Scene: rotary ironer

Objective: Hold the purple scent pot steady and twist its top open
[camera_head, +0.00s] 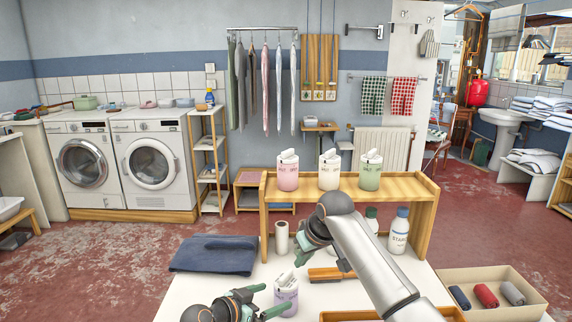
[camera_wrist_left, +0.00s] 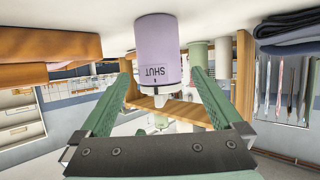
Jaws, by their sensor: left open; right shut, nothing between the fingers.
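The purple scent pot (camera_head: 286,297) stands upright on the white table, with a pale top. In the left wrist view the purple pot (camera_wrist_left: 157,50) appears upside down, with the word SHUT on its side. My left gripper (camera_head: 275,297) is open, its fingers pointing at the pot from the left. In the wrist view the fingertips lie on either side of the pot, with gaps visible; whether they reach around it I cannot tell. My right gripper (camera_head: 301,256) is shut and empty, above the purple pot and apart from it.
A wooden shelf (camera_head: 350,186) behind carries a pink pot (camera_head: 288,178), a cream pot (camera_head: 329,174) and a green pot (camera_head: 371,174). A white bottle (camera_head: 398,235) stands under it. A folded dark cloth (camera_head: 215,254) lies left; a box of rolled cloths (camera_head: 533,304) is right.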

